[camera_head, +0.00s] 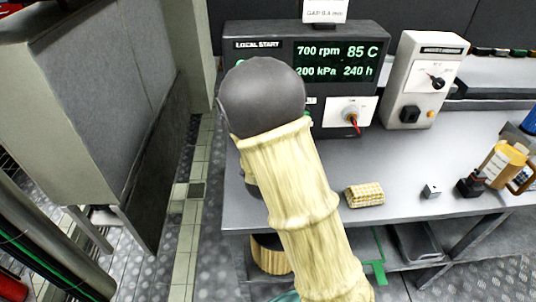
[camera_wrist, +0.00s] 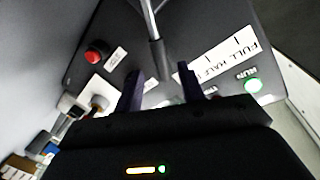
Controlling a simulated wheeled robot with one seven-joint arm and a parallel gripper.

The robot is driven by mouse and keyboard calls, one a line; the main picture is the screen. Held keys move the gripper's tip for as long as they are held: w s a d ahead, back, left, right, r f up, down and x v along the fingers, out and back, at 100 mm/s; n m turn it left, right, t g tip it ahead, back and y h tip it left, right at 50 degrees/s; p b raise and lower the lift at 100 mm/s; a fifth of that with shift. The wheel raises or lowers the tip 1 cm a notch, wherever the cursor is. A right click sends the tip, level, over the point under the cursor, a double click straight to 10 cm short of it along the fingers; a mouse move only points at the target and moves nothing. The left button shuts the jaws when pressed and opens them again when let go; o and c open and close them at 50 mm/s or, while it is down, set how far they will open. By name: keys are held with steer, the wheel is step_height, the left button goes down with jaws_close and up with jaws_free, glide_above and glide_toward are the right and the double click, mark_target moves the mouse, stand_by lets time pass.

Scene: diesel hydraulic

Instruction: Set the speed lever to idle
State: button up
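The speed lever (camera_wrist: 149,18) shows in the wrist view as a silver rod with a dark sleeve, running down from the top edge towards my gripper. A white scale plate (camera_wrist: 224,57) reading FULL and HALF lies to its right; the rest of its lettering is partly covered. My gripper (camera_wrist: 159,69) has its two dark fingers apart, one on each side of the lever's sleeve, with gaps visible; contact cannot be told. In the head view my arm hides the lever and gripper. The control panel display (camera_head: 336,61) reads 700 rpm, 85 C, 200 kPa and 240 h.
A red button (camera_wrist: 96,54) and a lit green RUN button (camera_wrist: 253,85) flank the lever. A white switch box (camera_head: 425,82) stands right of the panel.

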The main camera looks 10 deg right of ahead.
steer(key=b+v, duration=1.1)
stand_by(0.3)
stand_by(0.5)
